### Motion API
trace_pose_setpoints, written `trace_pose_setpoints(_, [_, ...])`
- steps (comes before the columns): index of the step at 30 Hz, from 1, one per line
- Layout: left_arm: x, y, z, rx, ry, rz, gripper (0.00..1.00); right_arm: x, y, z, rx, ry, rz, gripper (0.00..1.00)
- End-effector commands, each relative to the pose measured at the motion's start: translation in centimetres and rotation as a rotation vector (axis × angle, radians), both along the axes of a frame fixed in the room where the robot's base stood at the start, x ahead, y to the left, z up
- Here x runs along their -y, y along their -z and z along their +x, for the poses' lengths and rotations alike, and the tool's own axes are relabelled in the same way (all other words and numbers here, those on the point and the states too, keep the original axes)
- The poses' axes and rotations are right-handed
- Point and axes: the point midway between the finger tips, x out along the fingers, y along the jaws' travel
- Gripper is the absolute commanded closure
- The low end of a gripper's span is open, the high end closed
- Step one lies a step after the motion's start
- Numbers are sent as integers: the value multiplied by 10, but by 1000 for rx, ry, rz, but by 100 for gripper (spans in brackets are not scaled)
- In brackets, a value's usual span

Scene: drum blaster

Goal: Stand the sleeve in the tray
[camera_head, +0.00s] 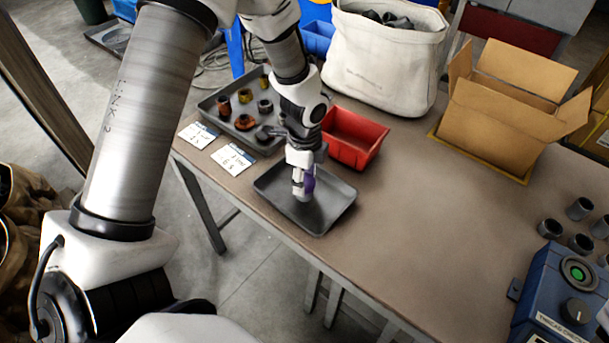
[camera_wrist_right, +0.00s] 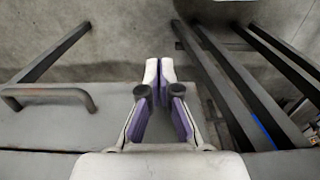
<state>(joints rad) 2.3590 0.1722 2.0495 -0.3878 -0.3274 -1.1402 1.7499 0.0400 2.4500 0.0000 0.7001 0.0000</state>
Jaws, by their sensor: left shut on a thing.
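My left gripper (camera_head: 303,188) points down over the empty-looking dark grey tray (camera_head: 338,207) near the table's front edge. It is shut on the sleeve, which its fingers and purple pad mostly hide; I cannot tell its tilt or whether it touches the tray floor.
A second grey tray (camera_head: 208,103) with several rusty and dark pieces is behind, left of a red bin (camera_head: 352,137). A white bag (camera_head: 385,60) and cardboard box (camera_head: 508,122) stand behind. Several grey sleeves (camera_head: 580,208) and a blue device (camera_head: 557,290) are at right.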

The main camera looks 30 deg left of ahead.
Motion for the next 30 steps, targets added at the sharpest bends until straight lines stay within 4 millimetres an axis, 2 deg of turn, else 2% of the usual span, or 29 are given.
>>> trace_pose_setpoints(2, [0, 1, 0, 0, 0, 0, 83, 0, 1, 0, 0, 0, 0, 100])
trace_pose_setpoints(3, [0, 2, 0, 0, 0, 0, 45, 0, 1, 0, 0, 0, 0, 100])
trace_pose_setpoints(5, [0, 1, 0, 0, 0, 0, 23, 0, 0, 0, 0, 0, 0, 100])
trace_pose_setpoints(6, [0, 1, 0, 0, 0, 0, 19, 0, 0, 0, 0, 0, 0, 100])
trace_pose_setpoints(17, [0, -4, 1, 2, 0, 0, 19, 0, 0, 0, 0, 0, 0, 100])
trace_pose_setpoints(20, [0, -18, 1, 5, 0, 1, 19, 0, 0, 0, 0, 0, 0, 100])
trace_pose_setpoints(30, [0, -100, 1, 5, 0, 1, 19, 0, 1, 0, 0, 0, 0, 100])
